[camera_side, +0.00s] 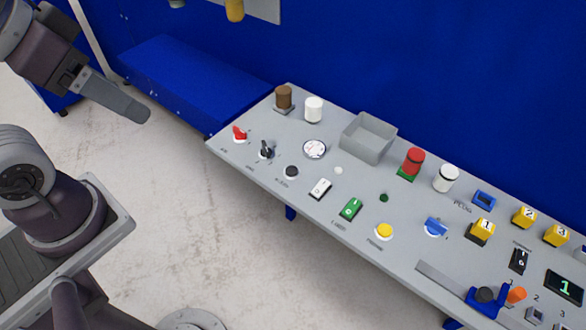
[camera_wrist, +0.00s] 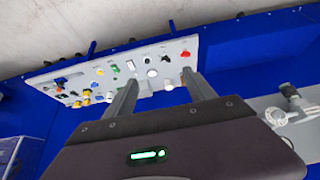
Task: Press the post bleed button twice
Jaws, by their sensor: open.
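The grey control panel (camera_side: 240,152) carries several buttons and switches. A round black button (camera_side: 291,172) sits near its front left. A round yellow button (camera_side: 384,230) sits near the front edge, right of a green rocker switch (camera_side: 350,209). The printed labels are too small to read surely, so I cannot tell which is the post bleed button. My gripper (camera_side: 138,114) is at the upper left, in the air, clear of the panel and touching nothing. In the wrist view my gripper (camera_wrist: 160,86) has its two fingers apart and empty, with the panel (camera_wrist: 45,78) beyond them.
A grey open box (camera_side: 368,138), a red knob (camera_side: 413,163) and white knobs (camera_side: 314,109) stand up from the panel. A red switch (camera_side: 239,134) and a black rotary switch (camera_side: 265,150) are at its left. A blue wall (camera_side: 450,70) rises behind.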

